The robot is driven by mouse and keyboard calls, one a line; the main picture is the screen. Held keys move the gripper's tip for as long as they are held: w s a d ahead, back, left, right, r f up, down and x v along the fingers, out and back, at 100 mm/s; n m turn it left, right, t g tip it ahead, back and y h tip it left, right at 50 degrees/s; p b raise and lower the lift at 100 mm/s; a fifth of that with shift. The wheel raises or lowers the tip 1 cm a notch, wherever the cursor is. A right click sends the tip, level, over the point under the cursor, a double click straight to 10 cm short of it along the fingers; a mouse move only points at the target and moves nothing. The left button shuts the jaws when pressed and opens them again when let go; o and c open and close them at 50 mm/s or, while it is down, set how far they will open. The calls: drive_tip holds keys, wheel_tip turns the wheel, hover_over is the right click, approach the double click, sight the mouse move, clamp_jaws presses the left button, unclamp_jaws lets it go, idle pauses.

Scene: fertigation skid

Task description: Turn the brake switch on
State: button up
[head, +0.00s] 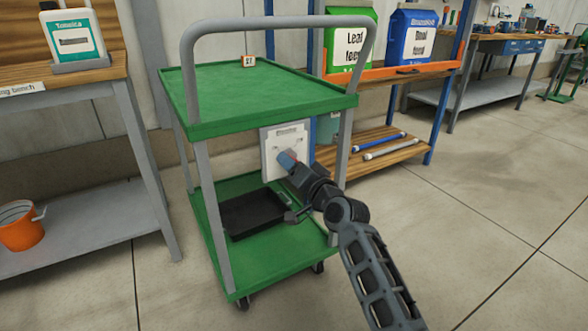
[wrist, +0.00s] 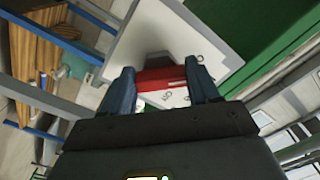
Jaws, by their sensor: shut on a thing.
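The brake switch is a pale panel (head: 272,162) with a red handle (wrist: 160,78), fixed to the side of a green cart (head: 345,101) below its top shelf. The panel also shows in the wrist view (wrist: 165,30), with small printed marks near the handle. My gripper (wrist: 163,86) is shut on the red handle, one blue finger at each end of it. In the head view my gripper (head: 288,160) reaches the panel from the front right and hides most of the handle. The switch's position cannot be told.
A black tray (head: 250,217) lies on the cart's lower shelf. A grey push handle (head: 280,22) arches over the cart. A bench with a bottle (head: 75,38) stands left; a wooden-shelved rack (head: 412,151) stands behind. Floor at right is clear.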

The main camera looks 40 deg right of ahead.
drive_tip(key=shift+f, duration=0.1)
idle(0.3)
drive_tip(key=o, duration=1.1)
drive_tip(key=shift+c, duration=0.2)
drive_tip(key=p+v, duration=0.1)
drive_tip(key=v, duration=0.6)
drive_tip(key=shift+s, duration=0.4)
drive_tip(key=shift+a, duration=0.2)
